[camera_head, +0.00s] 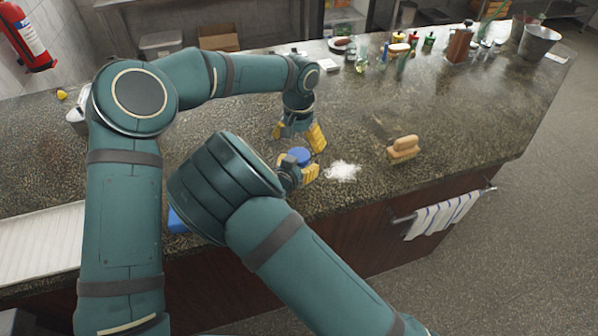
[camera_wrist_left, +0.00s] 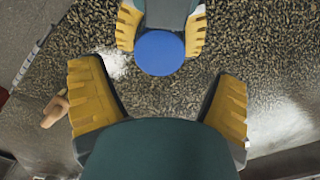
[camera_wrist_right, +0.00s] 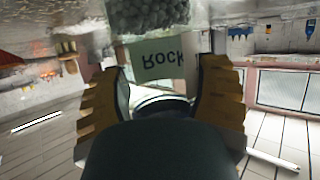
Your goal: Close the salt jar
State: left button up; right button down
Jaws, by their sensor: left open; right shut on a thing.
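The salt jar (camera_wrist_right: 160,62), with a pale label reading "Rock" upside down, is between the fingers of my right gripper (camera_wrist_right: 160,80) in the right wrist view. My right gripper (camera_head: 305,172) is shut on the jar at the counter's front part. The round blue lid (camera_head: 299,155) shows at the jar's top, and also between the right fingers in the left wrist view (camera_wrist_left: 160,53). Whether it is fully seated I cannot tell. My left gripper (camera_head: 298,138) is open, just above and behind the lid, with its fingers apart and empty (camera_wrist_left: 160,80).
A spilled white salt pile (camera_head: 342,171) lies right of the jar. A wooden brush (camera_head: 403,149) lies farther right. Bottles and a metal bucket (camera_head: 538,42) stand at the back right. A striped towel (camera_head: 440,214) hangs on the front rail.

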aim_at(299, 154)
pick_arm(q)
jog(key=shift+f, duration=2.4)
jog(key=c, duration=1.3)
jog(key=shift+m, duration=0.4)
jog(key=o, duration=1.4)
jog(key=shift+c, duration=0.2)
notch_tip(299, 154, up, 12)
